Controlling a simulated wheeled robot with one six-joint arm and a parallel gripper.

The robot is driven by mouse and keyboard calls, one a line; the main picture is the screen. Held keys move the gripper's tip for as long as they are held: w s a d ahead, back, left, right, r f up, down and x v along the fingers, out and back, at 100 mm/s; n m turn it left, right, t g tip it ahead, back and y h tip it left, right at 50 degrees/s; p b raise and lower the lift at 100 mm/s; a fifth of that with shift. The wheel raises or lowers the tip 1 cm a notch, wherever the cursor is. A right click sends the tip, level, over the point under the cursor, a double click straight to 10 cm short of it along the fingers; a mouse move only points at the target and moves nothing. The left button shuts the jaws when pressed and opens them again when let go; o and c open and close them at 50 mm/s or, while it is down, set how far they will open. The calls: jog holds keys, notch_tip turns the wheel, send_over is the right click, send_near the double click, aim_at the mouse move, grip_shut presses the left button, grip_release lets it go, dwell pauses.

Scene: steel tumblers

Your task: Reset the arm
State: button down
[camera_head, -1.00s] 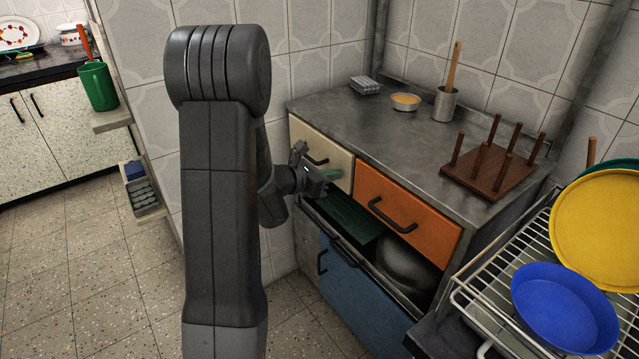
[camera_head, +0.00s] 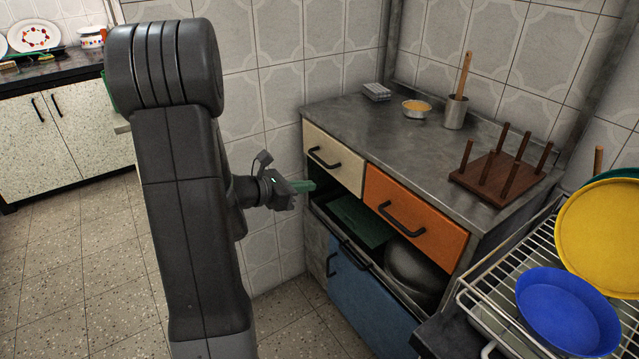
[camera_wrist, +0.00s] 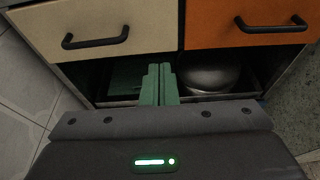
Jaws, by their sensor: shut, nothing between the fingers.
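My arm stands on the left of the head view, its large dark upper links in front of the tiled wall. My gripper (camera_head: 306,186) has green fingers and points right, toward the cabinet, at about the height of the drawers. It looks apart from the drawer fronts. In the wrist view the two green fingers (camera_wrist: 159,84) lie side by side, shut with nothing between them. They point at the open shelf below the cream and orange drawers. My arm hides part of the wall and the floor behind it.
The cabinet has a cream drawer (camera_head: 333,158), an orange drawer (camera_head: 415,214) and a blue front (camera_head: 362,296). A green item (camera_head: 358,220) and a rounded metal thing (camera_head: 412,268) sit in the open shelf. A dish rack with a blue bowl (camera_head: 567,309) stands right.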

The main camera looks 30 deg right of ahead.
jog(key=shift+v, duration=0.85)
jog(key=shift+d, duration=0.1)
